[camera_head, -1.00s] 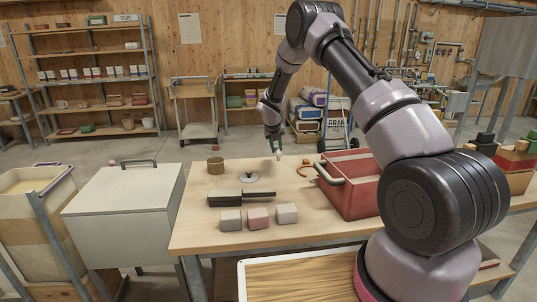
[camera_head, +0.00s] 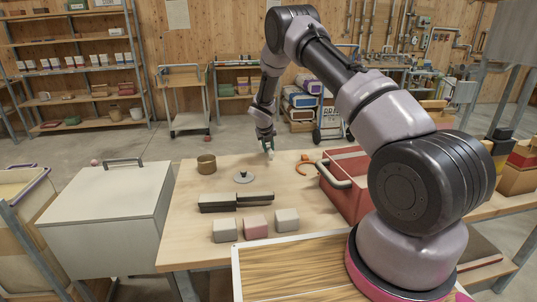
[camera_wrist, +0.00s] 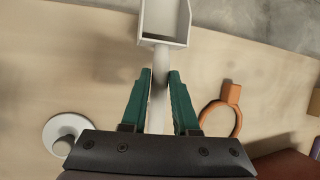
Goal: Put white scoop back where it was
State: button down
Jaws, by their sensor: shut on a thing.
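The white scoop (camera_wrist: 165,22) is in the wrist view, with its square, open bowl at the top edge, partly cut off. Its pale handle runs down between the two green fingers of my gripper (camera_wrist: 160,75), which are shut on it. In the head view my gripper (camera_head: 268,147) is over the far part of the wooden table (camera_head: 185,235), and the scoop shows only as a small white bit at its tip. I cannot tell whether the scoop touches the tabletop.
A grey round lid (camera_head: 243,178) lies left of the gripper and an orange ring (camera_head: 304,167) right of it. A brown pot (camera_head: 206,164), dark bars (camera_head: 220,203), several small blocks (camera_head: 256,227) and a red crate (camera_head: 338,187) are also on the table. Bare wood lies between.

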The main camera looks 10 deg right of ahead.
jog(key=shift+f, duration=1.5)
jog(key=shift+f, duration=0.1)
jog(key=c, duration=0.7)
grip_release()
